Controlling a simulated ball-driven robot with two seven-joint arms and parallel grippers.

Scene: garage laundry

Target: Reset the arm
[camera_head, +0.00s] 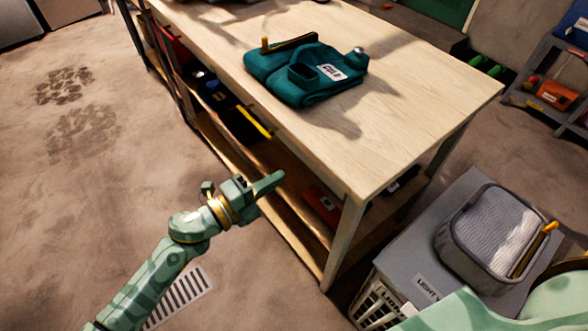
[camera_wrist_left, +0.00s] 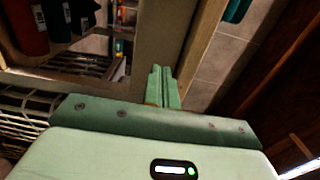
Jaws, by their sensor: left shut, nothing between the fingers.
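My left arm comes in from the lower left in the head view. Its gripper (camera_head: 268,183) is shut and empty, beside the front side of the wooden workbench (camera_head: 420,90) and below the level of its top. In the left wrist view the two fingers of the left gripper (camera_wrist_left: 162,85) lie together with nothing between them. Behind them is a wooden bench leg. My right gripper is not in view; pale green parts of my own body show at the lower right of the head view.
A folded teal cloth bundle (camera_head: 300,85) lies on the bench top. Shelves below hold dark bins and a yellow-edged item. A grey lidded hamper (camera_head: 405,245) with a grey fabric bag (camera_head: 490,232) on it stands at the right. The floor at the left is mostly clear.

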